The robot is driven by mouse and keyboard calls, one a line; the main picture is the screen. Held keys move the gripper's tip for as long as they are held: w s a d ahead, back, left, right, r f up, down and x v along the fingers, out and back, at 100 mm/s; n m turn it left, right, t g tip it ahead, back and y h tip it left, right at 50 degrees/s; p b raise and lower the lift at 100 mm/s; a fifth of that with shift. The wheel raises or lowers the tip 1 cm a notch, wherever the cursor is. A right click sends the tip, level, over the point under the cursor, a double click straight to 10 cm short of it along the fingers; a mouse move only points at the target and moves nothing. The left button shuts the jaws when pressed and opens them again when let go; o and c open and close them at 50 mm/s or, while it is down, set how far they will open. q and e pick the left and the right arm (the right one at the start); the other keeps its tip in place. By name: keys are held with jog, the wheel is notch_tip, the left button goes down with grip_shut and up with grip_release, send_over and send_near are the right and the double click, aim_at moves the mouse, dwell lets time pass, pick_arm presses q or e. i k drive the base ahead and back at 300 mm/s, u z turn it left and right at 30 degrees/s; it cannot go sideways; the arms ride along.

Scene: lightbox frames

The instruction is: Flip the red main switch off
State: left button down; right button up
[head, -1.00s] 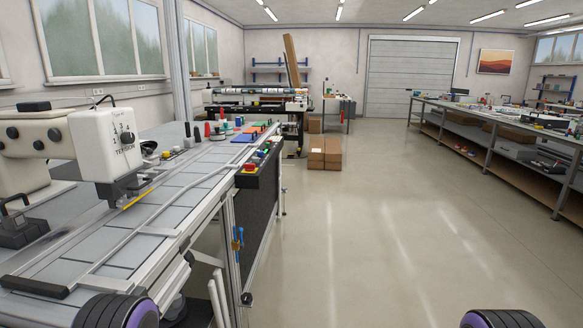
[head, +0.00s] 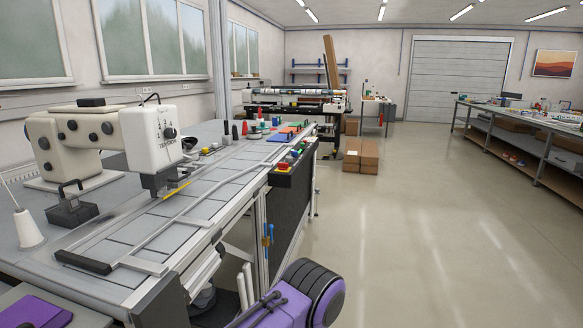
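A small red knob on a yellow base (head: 283,167) sits on the control strip along the right edge of the long workbench (head: 120,232). It looks like the red main switch, but it is too small to read its position. Other small red, green and blue parts stand close behind it on the same strip. Neither gripper is in view. A purple and black link of my own arm shows at the bottom centre, well in front of the strip and apart from it.
A white sewing machine (head: 150,140) stands on the bench, with a white thread cone (head: 27,228) to its left. Cardboard boxes (head: 361,156) stand on the floor beyond. A long side bench (head: 530,125) lines the right. The floor between is clear.

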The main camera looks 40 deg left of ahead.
aim_at(282, 166)
jog(key=k, duration=0.75)
jog(key=u, duration=1)
jog(key=i, duration=0.35)
